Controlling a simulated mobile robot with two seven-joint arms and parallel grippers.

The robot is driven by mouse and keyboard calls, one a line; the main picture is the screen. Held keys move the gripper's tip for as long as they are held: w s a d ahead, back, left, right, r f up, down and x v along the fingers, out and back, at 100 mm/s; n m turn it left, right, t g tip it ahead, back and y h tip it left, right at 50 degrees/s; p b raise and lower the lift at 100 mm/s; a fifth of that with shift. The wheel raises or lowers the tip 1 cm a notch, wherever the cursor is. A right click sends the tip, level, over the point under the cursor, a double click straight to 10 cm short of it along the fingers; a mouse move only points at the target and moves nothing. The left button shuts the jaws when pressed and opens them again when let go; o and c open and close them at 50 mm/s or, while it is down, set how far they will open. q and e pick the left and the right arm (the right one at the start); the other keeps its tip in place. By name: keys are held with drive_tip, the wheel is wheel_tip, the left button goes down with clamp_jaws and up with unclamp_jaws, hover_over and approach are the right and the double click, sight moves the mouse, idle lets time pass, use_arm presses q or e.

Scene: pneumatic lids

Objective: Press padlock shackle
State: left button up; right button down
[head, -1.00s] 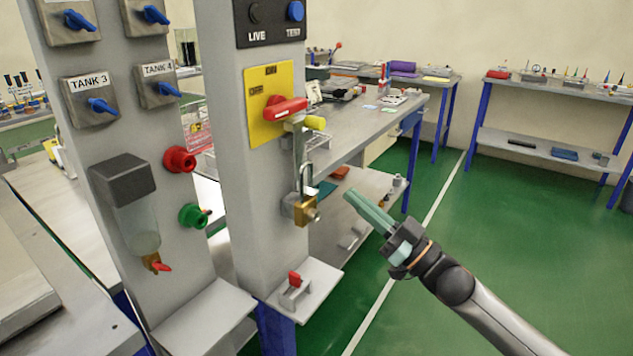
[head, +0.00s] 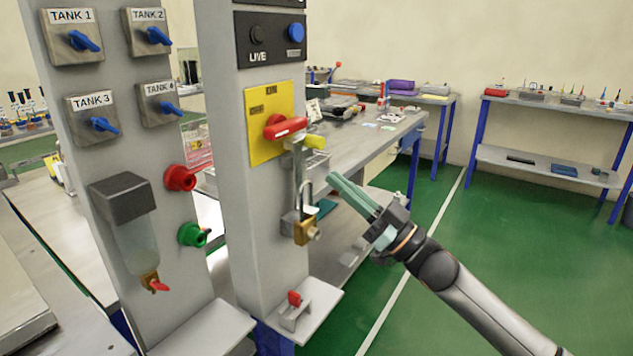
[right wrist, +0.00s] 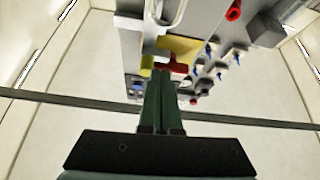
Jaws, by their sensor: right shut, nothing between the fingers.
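The brass padlock (head: 303,228) hangs from a grey metal hasp below the red rotary handle (head: 285,127) on its yellow plate (head: 262,150). Its thin shackle (head: 306,195) stands up above the body. I cannot tell whether the shackle is fully seated. My right gripper (head: 340,183) is to the right of the shackle, apart from it in the picture, with its green fingers shut and empty, pointing up and left. In the right wrist view the shut fingers (right wrist: 162,95) point toward the panel, with the red handle (right wrist: 172,66) just beyond their tips. My left gripper is not in view.
A small shelf with a red-tipped clip (head: 293,307) juts out below the padlock. The left column carries tank valves, a red knob (head: 180,178) and a green knob (head: 193,235). A cluttered workbench (head: 350,140) stands behind. Green floor is open at right.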

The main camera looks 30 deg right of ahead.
drive_tip(key=p+x, duration=0.1)
drive_tip(key=x, duration=0.4)
drive_tip(key=shift+r, duration=0.1)
drive_tip(key=f, duration=0.2)
drive_tip(key=w+f, duration=0.1)
drive_tip(key=f, duration=0.1)
drive_tip(key=shift+w+b, duration=0.1)
drive_tip(key=shift+b, duration=0.2)
